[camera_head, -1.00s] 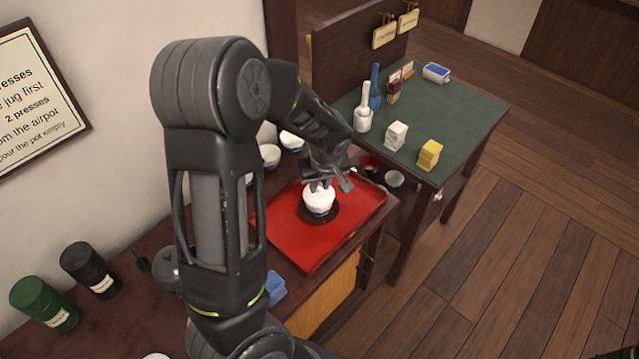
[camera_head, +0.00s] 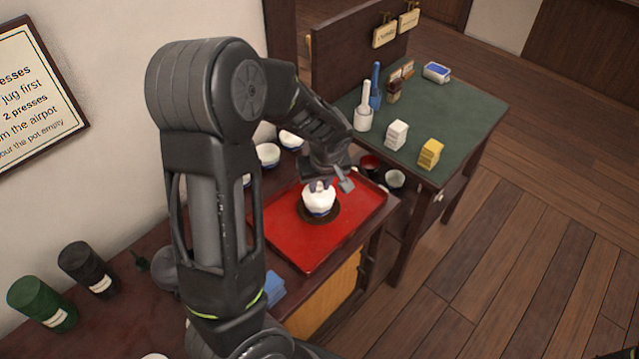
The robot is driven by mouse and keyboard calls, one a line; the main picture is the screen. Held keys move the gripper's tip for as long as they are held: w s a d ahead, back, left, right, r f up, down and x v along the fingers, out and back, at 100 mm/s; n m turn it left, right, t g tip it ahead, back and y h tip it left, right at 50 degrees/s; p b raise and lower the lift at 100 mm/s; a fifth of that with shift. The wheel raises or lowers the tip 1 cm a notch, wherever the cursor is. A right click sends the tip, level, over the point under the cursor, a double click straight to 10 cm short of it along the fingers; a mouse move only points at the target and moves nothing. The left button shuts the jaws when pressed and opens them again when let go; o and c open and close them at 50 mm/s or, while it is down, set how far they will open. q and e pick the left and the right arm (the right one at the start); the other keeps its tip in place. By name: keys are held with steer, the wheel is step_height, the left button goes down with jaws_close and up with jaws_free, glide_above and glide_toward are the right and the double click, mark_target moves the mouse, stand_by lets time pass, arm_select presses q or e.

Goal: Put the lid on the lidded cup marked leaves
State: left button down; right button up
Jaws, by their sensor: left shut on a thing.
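The lidded cup (camera_head: 319,205), white with a blue band near its foot, stands on a dark round saucer (camera_head: 328,218) on the red tray (camera_head: 300,247). A white lid (camera_head: 318,190) sits at the top of the cup, under my left gripper (camera_head: 326,184). My left gripper points down over the cup and is shut on the lid's knob. Lid and cup look touching, but the seam is too small to tell whether the lid is fully seated. Any leaf mark on the cup is not readable.
White bowls (camera_head: 267,155) stand behind the tray near the wall. A dark red cup (camera_head: 370,163) and a white bowl (camera_head: 395,179) are right of the tray. A green-topped table (camera_head: 455,115) with small items stands beyond. Green (camera_head: 42,303) and black (camera_head: 88,268) canisters are at left.

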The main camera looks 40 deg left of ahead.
arm_select(q)
steer(key=shift+f+b, duration=0.35)
steer(key=shift+b, duration=0.85)
stand_by(2.2)
stand_by(0.3)
steer(key=c, duration=0.8)
jaws_free()
steer(key=shift+r, duration=0.1)
steer(key=shift+r+p, duration=1.95)
steer(key=shift+r, duration=0.95)
steer(key=shift+c, duration=0.3)
jaws_close()
